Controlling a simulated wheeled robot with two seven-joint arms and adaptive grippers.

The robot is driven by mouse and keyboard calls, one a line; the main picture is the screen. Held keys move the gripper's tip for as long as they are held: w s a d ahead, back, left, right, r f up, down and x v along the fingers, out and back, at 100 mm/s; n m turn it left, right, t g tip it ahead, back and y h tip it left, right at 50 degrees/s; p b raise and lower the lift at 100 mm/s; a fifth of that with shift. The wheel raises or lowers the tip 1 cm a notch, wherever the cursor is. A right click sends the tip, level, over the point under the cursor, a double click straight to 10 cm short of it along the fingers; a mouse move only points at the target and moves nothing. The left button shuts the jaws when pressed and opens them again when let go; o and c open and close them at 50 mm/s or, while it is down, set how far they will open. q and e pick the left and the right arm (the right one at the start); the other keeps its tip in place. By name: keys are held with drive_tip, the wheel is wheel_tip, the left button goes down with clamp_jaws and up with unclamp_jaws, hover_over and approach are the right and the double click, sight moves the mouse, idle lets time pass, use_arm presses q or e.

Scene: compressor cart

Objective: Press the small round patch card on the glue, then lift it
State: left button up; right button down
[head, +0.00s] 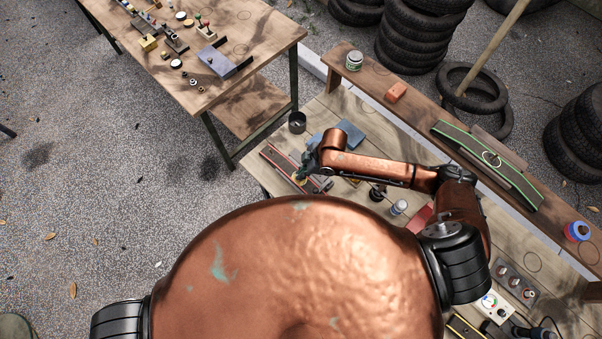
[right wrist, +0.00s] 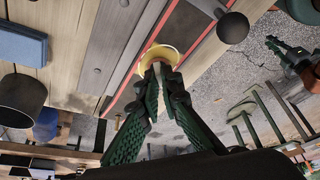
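My right gripper (head: 300,178) is over the dark strip with red edges (head: 272,158) on the low wooden bench. In the right wrist view, the gripper's green fingers (right wrist: 159,72) come together on a small round yellow piece (right wrist: 163,50), which seems to be the patch card. The piece is at or just above the red-edged strip (right wrist: 190,38); I cannot tell whether it touches. The fingers hide part of it. I cannot make out the glue.
A dark cup (head: 297,122) and a blue block (head: 350,133) are near the gripper on the bench. A dark round knob (right wrist: 233,27) stands beside the strip. A green-edged strip (head: 490,160) lies on the back shelf. Another table (head: 225,40) with small parts stands at upper left.

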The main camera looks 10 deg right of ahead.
drive_tip(key=shift+f, duration=0.35)
idle(0.7)
drive_tip(key=shift+r, duration=0.15)
drive_tip(key=shift+r+p, duration=3.95)
drive_tip(key=shift+p, duration=0.15)
